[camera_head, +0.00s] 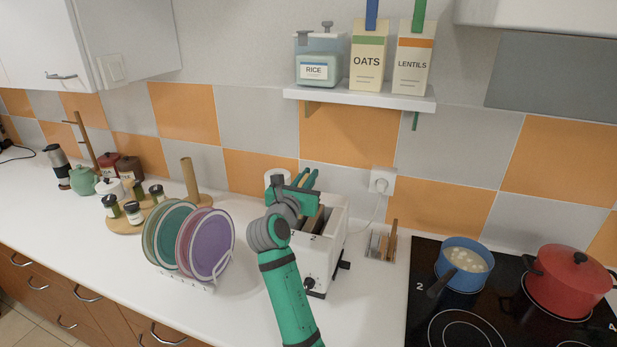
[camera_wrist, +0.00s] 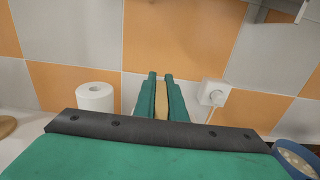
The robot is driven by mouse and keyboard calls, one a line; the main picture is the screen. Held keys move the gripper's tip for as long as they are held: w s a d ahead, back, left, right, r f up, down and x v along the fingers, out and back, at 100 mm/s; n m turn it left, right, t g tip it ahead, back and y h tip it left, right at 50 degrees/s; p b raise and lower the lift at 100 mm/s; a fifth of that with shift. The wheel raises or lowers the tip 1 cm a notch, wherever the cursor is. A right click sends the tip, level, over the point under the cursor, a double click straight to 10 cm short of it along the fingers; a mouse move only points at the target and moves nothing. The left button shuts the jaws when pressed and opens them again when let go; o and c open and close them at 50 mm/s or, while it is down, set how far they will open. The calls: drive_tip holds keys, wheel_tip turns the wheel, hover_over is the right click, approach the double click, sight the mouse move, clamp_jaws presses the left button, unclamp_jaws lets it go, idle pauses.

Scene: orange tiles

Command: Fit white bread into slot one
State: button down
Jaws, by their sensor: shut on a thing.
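The white toaster (camera_head: 322,262) stands on the counter, its lever side toward me and its top slots partly hidden by my arm. A brownish slice (camera_head: 315,221) shows at its top; I cannot tell whether it sits in a slot. My gripper (camera_head: 308,180) is above the toaster, its green fingers pointing toward the back wall. In the wrist view, my gripper (camera_wrist: 160,78) is shut on a pale slice, the white bread (camera_wrist: 161,101), held upright between the fingers. In the head view, the held bread is mostly hidden by my gripper and wrist.
A plate rack (camera_head: 185,280) with several plates stands left of the toaster. A paper roll (camera_wrist: 95,97) is behind it, left. A plugged socket (camera_head: 382,182) and a small holder (camera_head: 380,246) are to the right, then the hob with a blue pot (camera_head: 446,262) and red pot (camera_head: 565,290).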

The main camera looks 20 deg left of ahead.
drive_tip(key=shift+f, duration=1.8)
drive_tip(key=shift+s+f, duration=0.1)
drive_tip(key=shift+f, duration=0.15)
drive_tip(key=shift+f, duration=0.65)
drive_tip(key=shift+f, duration=0.25)
drive_tip(key=shift+f, duration=0.1)
idle(0.5)
drive_tip(key=shift+r, duration=2.7)
